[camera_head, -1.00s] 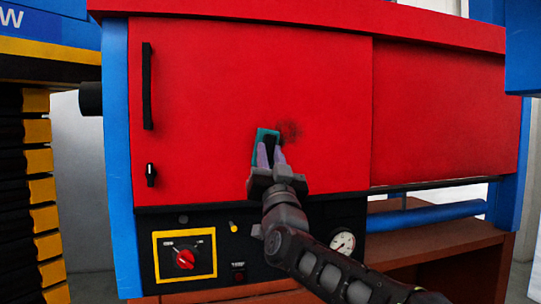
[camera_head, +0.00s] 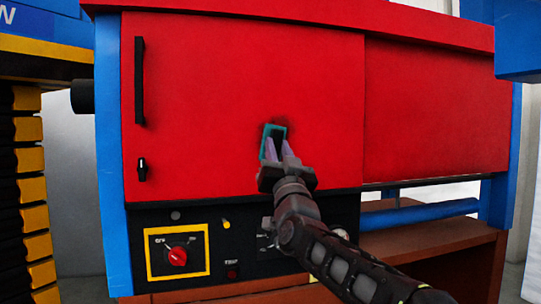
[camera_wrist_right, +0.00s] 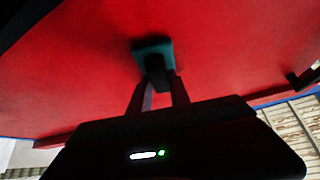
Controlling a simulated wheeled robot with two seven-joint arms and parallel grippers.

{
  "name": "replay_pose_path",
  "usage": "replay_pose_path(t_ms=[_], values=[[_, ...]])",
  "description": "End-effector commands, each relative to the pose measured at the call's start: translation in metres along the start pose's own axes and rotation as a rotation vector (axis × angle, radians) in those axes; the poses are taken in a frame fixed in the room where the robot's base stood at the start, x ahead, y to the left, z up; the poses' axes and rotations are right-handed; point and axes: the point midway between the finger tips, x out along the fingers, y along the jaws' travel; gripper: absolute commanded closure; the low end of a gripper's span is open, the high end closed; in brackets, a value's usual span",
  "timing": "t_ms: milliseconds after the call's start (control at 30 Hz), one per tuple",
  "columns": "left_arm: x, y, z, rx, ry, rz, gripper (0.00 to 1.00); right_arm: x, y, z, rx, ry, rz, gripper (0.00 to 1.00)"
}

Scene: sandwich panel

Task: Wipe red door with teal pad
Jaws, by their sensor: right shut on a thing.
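The red door (camera_head: 220,80) fills the middle of the head view, with a black vertical handle (camera_head: 139,82) and a small black knob (camera_head: 142,169) on its left side. My right gripper (camera_head: 276,152) is shut on the teal pad (camera_head: 273,130) and holds it at the door's lower right part. A dark smudge (camera_head: 284,122) shows around the pad's upper edge and is partly hidden by it. In the right wrist view the pad (camera_wrist_right: 152,46) appears against the red surface; I cannot tell for certain that it touches. My left gripper is not in view.
Below the door is a black control panel with a yellow-framed red switch (camera_head: 178,253). A second red panel (camera_head: 435,105) is at the right, with a blue bar (camera_head: 420,214) and brown shelf below. A blue block (camera_head: 517,40) hangs at the upper right. Black-yellow stacked slats (camera_head: 28,158) stand at the left.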

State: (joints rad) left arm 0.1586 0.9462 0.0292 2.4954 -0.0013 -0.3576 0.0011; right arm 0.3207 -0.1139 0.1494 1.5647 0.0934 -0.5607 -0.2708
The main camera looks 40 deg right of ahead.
Motion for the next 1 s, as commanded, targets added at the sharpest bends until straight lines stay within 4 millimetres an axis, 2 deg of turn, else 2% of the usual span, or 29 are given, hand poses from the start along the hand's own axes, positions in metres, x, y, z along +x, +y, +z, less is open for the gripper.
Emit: replay_pose_path(t_ms=[367, 733, 1000], values=[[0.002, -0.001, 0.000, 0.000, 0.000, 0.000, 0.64, 0.000, 0.003, 0.000, 0.000, 0.001, 0.001, 1.00], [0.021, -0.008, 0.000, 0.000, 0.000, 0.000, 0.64, 0.005, 0.032, -0.002, 0.000, 0.002, 0.000, 1.00], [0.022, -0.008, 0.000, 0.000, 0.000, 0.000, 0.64, 0.007, 0.036, -0.005, 0.000, 0.000, 0.001, 1.00]])
